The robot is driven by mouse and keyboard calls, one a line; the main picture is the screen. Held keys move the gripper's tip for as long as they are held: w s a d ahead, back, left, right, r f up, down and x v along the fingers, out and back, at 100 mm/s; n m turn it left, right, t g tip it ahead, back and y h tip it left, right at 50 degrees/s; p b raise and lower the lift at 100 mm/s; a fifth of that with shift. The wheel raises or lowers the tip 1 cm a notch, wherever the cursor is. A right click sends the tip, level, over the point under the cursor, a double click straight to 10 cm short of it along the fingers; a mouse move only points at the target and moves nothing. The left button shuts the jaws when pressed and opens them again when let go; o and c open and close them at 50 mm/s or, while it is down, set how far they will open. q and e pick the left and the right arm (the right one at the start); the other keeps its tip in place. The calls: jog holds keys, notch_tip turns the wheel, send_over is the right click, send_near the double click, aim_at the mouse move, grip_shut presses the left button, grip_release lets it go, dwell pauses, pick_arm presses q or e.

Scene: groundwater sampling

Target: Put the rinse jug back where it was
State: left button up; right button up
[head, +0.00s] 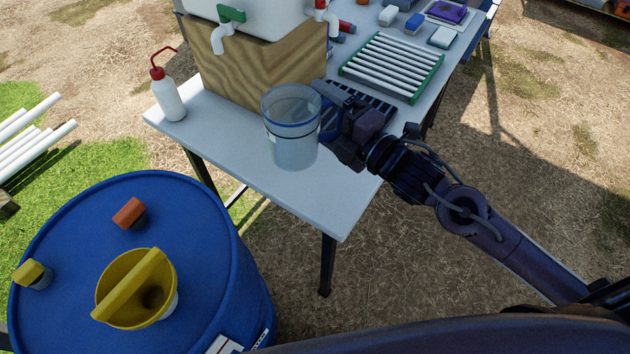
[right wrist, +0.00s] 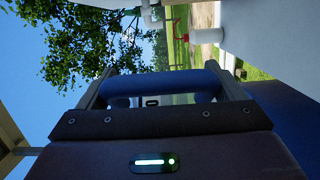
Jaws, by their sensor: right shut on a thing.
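The rinse jug (head: 291,140) is a clear plastic jug with a blue band near its rim and a blue handle on its right side. It is upright over the front part of the white table (head: 345,205), and I cannot tell whether its base touches the top. My right gripper (head: 332,118) comes in from the right and is shut on the handle. In the right wrist view the blue handle (right wrist: 180,88) lies between the fingers. My left gripper is not in view.
A wooden stand (head: 265,75) with a white tapped tank (head: 265,15) is behind the jug. A red-capped wash bottle (head: 168,98) stands at the left table edge. A green-framed roller rack (head: 392,65) is behind the gripper. A blue drum (head: 200,215) with a yellow funnel (head: 137,290) stands front left.

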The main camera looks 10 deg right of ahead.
jog(key=w+d+r+n+g+y+b, duration=0.3)
jog(key=w+n+g+y+b, duration=0.15)
jog(key=w+b, duration=0.3)
jog(key=shift+m, duration=0.35)
jog(key=f, duration=0.6)
jog(key=f+p, duration=0.1)
jog(key=f, duration=1.2)
jog(key=shift+w+d+f, duration=0.1)
jog(key=shift+w+f, duration=0.2)
jog(key=shift+w, duration=0.1)
jog(key=shift+f, duration=0.2)
jog(key=o, duration=1.3)
